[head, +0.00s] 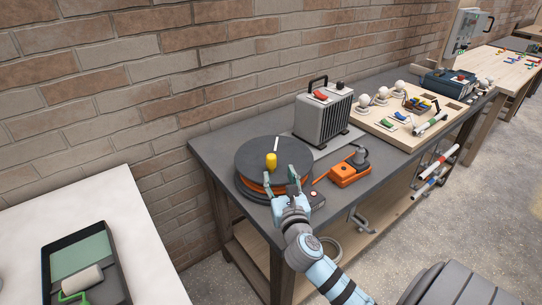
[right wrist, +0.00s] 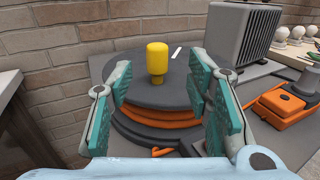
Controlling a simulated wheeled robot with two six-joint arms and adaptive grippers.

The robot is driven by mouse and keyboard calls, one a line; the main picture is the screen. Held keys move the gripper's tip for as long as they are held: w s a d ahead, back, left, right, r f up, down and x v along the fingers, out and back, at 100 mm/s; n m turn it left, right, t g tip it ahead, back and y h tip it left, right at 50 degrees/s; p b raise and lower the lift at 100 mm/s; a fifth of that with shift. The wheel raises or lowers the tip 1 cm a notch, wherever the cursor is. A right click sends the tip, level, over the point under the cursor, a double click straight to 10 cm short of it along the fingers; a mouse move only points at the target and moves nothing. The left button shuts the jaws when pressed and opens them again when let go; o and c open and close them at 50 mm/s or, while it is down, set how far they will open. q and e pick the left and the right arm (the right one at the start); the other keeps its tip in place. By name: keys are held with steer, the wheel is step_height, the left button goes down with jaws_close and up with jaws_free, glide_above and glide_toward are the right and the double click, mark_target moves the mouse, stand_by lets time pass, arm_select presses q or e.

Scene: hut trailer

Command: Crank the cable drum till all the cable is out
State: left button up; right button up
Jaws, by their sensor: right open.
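The cable drum (head: 262,160) is dark grey and lies flat at the near left corner of the grey workbench. Orange cable (head: 258,186) shows wound below its top disc, and also in the right wrist view (right wrist: 160,119). A yellow crank knob (head: 271,161) stands upright on the top disc, near its front; a white mark lies behind it. My right gripper (head: 280,183) is open at the drum's front edge. In the right wrist view its teal fingers stand left and right of the knob (right wrist: 157,62), apart from it. My left gripper is not in view.
A grey heater (head: 322,115) stands right behind the drum. An orange tool (head: 349,171) lies to the drum's right. A wooden board (head: 385,130) with lamps and switches is farther right. A white table (head: 130,215) with a paint tray (head: 120,285) is at left.

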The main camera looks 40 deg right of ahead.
mark_target(271, 161)
steer(key=x, duration=0.6)
steer(key=b+x, duration=0.1)
steer(key=x, duration=0.2)
steer(key=shift+w+a+f, duration=0.25)
steer(key=shift+f, duration=0.05)
steer(key=shift+w+d+r, duration=0.1)
steer(key=shift+w+d, duration=0.2)
steer(key=shift+w, duration=0.1)
steer(key=shift+s+r, duration=0.15)
jaws_close()
